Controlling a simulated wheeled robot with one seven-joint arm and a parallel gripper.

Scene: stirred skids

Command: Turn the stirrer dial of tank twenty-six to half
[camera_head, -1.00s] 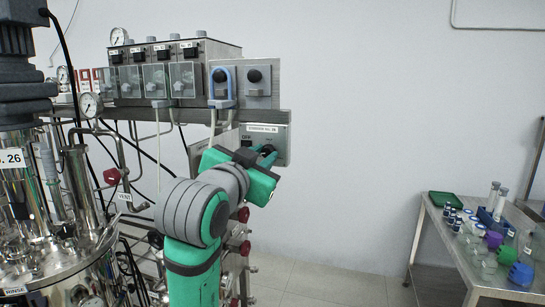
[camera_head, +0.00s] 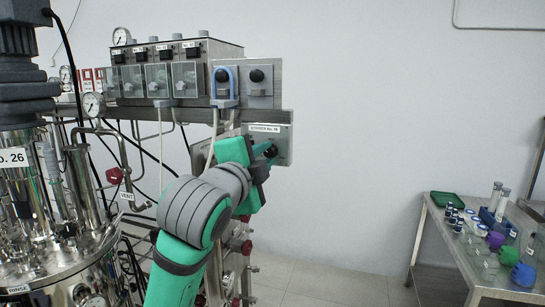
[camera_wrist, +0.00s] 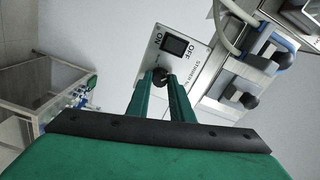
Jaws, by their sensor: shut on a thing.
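The stirrer panel (camera_head: 284,143) is a grey plate on the rack, with "STIRRER No." on its label; the number is too small to read surely. The tank (camera_head: 20,215) labelled No. 26 stands at the far left. In the wrist view, the panel (camera_wrist: 189,73) appears turned, with a dark switch (camera_wrist: 173,47) marked ON and OFF beside the black dial (camera_wrist: 159,75). My gripper (camera_wrist: 161,82) is shut on this dial, one green finger on each side. In the head view, my gripper (camera_head: 270,152) reaches the panel and hides the switch. The dial's setting cannot be read.
Above the panel, a plate carries two dark knobs, one with a blue hook (camera_head: 223,86) around it. A row of clear-fronted boxes (camera_head: 157,79) stands left of it. Red-handled valves and pipes lie below, near my arm. A bench (camera_head: 450,236) with labware stands right; floor between is clear.

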